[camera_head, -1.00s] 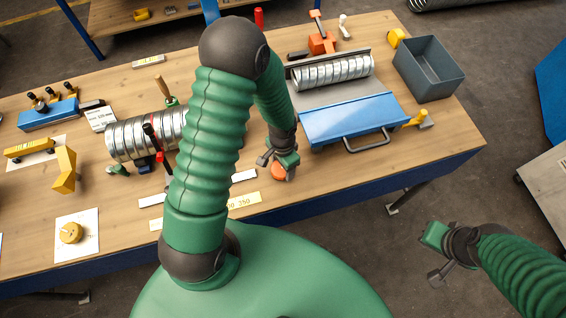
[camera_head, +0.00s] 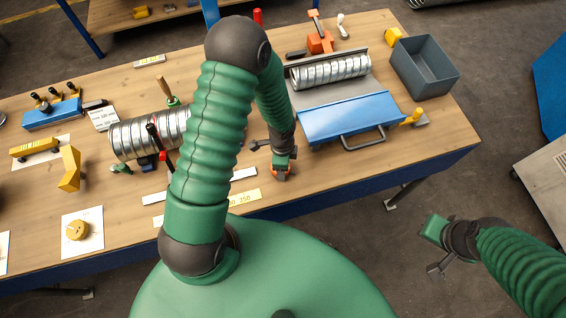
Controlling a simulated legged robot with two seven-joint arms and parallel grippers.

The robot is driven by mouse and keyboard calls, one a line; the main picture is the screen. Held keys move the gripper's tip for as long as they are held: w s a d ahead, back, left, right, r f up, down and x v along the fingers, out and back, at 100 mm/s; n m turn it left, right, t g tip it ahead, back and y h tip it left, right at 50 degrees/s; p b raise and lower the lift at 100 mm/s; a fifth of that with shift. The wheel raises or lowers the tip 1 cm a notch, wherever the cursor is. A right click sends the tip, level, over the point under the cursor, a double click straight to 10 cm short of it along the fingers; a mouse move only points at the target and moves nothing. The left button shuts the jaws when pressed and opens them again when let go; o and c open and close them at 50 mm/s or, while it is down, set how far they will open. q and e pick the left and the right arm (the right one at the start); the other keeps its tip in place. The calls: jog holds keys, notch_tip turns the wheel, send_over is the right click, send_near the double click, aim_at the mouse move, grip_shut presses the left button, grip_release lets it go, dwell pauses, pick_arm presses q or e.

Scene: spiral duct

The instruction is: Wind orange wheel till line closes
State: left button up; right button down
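The orange wheel (camera_head: 274,173) is near the front of the bench, below the blue-fronted former. Only small orange patches of it show, since my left gripper (camera_head: 281,166) covers most of it from above. The green end of the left gripper is over the wheel, seemingly touching it. Its fingers are too small and hidden to show whether they grip. My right gripper (camera_head: 430,232) hangs off the bench at lower right, away from everything. Its finger opening cannot be made out. No line or gap to close can be made out.
A silver spiral duct (camera_head: 330,71) lies behind the blue panel (camera_head: 350,119). Another duct (camera_head: 130,138) with clamps lies left of my arm. A grey bin (camera_head: 425,68) stands at right. White and yellow strips (camera_head: 244,197) lie along the front edge.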

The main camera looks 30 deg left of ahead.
pick_arm(q)
jog(key=shift+w+a+r, duration=0.1)
jog(key=shift+a+r, duration=0.05)
dwell(0.3)
jog(key=o, duration=1.4)
jog(key=shift+c, duration=0.2)
jog(key=shift+a, duration=0.1)
jog(key=shift+r, duration=0.25)
notch_tip(320, 180, up, 16)
jog(key=p, duration=0.1)
